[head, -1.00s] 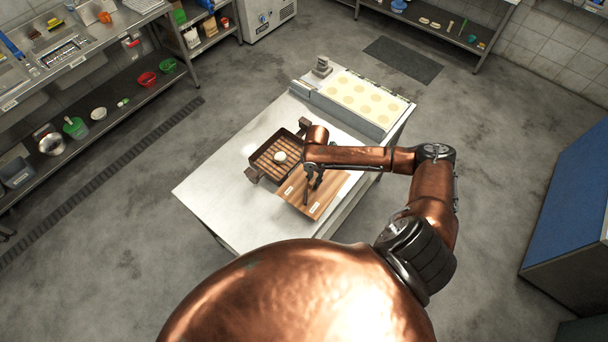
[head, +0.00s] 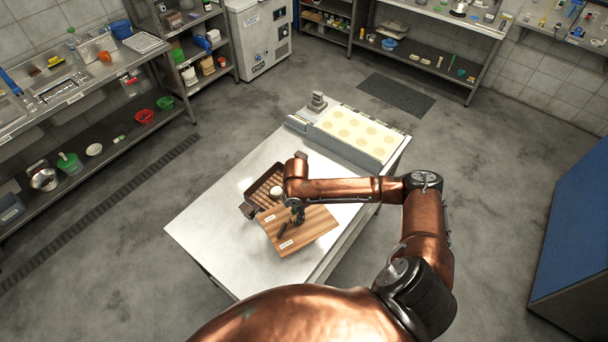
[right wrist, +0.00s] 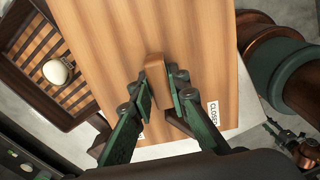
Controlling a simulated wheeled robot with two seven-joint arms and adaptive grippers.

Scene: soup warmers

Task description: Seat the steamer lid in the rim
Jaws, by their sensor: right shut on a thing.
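The steamer lid (head: 315,228) is a flat wooden board with small white labels, one reading "CLOSED" in the right wrist view. My right gripper (head: 297,214) is shut on the block handle (right wrist: 155,78) at the lid's middle. The lid appears raised above the table, and in the head view it overlaps the steamer's near corner. The steamer (head: 254,187) is a dark brown open box with a slatted floor and a pale bun (head: 276,191) inside. The bun also shows in the right wrist view (right wrist: 57,71), left of the lid. My left gripper is out of view.
The steel table (head: 205,225) is bare to the left of the steamer. A tray unit with pale round discs (head: 357,134) stands at the table's back. Shelves with bowls and tubs line the far left wall.

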